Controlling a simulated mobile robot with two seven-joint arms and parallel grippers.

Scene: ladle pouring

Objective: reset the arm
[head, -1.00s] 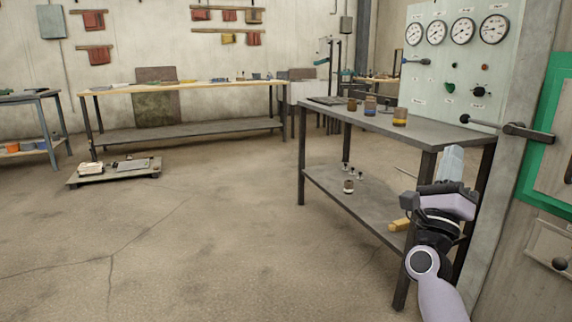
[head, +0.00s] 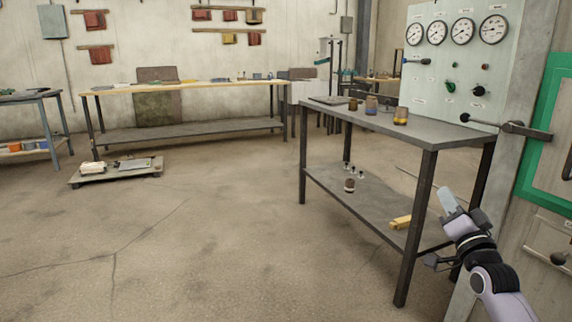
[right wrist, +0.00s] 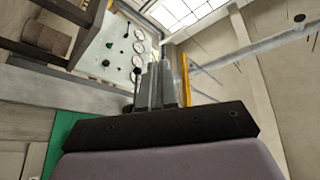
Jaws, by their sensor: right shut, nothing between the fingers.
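My right gripper (head: 447,200) is at the lower right in the head view, beside the right end of the dark metal table (head: 440,131). Its light grey fingers are together and point up and a little left, with nothing seen between them. In the right wrist view the gripper's fingers (right wrist: 158,85) also stand close together and empty, with the gauge panel (right wrist: 103,50) behind them to the left. My left gripper is not in view.
Several jars, including an amber one (head: 401,117), stand on the tabletop. A small brown-and-white jar (head: 349,186) and a yellow block (head: 400,222) are on the lower shelf. A dark lever (head: 512,127) projects near the green frame (head: 535,125).

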